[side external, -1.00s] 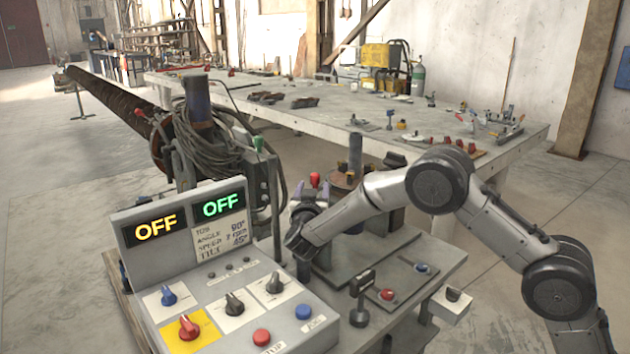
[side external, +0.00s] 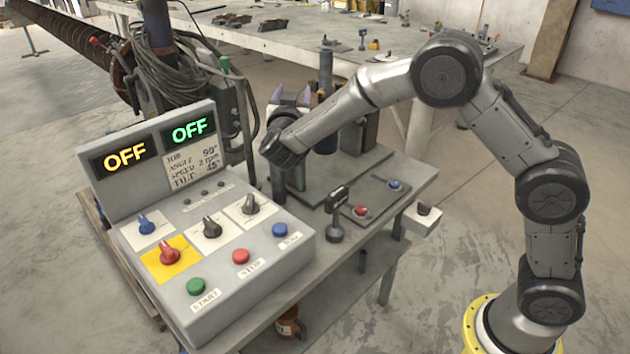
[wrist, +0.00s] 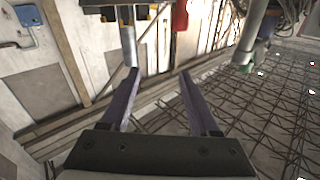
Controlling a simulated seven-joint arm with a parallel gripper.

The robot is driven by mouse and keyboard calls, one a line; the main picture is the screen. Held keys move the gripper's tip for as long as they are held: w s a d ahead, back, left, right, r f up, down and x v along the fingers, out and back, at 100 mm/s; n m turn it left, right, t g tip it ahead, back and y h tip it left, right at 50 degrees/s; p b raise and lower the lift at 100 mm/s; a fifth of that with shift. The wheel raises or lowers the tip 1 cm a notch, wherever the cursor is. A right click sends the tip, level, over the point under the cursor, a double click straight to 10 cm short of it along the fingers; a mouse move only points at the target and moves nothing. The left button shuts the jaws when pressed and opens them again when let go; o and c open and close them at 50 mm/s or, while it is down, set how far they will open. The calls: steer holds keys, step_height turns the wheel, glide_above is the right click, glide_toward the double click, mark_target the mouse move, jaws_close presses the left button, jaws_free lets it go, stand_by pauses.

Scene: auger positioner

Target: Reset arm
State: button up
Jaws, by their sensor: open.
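My gripper (side external: 289,95) is raised above the back of the small workbench (side external: 385,215) in the side view, its two purple fingers pointing up. In the wrist view my gripper (wrist: 158,75) shows its fingers spread apart with nothing between them. My arm arches over from the yellow-ringed base at the lower right. The grey control box (side external: 215,255) stands left of the arm, with an amber OFF display (side external: 125,155) and a green OFF display (side external: 190,129).
The box carries several dials, a green START button (side external: 196,286), a red button (side external: 241,256) and a blue button (side external: 280,230). A black-topped lever (side external: 336,205) stands on the bench. A dark post (side external: 326,75) rises behind my forearm. Floor at the right is open.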

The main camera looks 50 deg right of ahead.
steer(key=s+d+r+n+t+y, duration=0.1)
steer(key=s+r+t+y, duration=0.3)
steer(key=r, duration=0.6)
steer(key=s+d+r+n+t+y, duration=0.15)
steer(key=s+r, duration=0.35)
steer(key=r, duration=0.6)
steer(key=s+a+n+y, duration=0.3)
steer(key=s+n+y, duration=0.1)
steer(key=s, duration=0.2)
steer(key=s+a+f+n+g+y, duration=0.2)
steer(key=s+f+g, duration=1)
steer(key=s+f, duration=1.3)
steer(key=shift+s+a+f+n+y, duration=0.15)
steer(key=shift+s+f+n+y, duration=0.1)
steer(key=shift+s+n+y, duration=0.7)
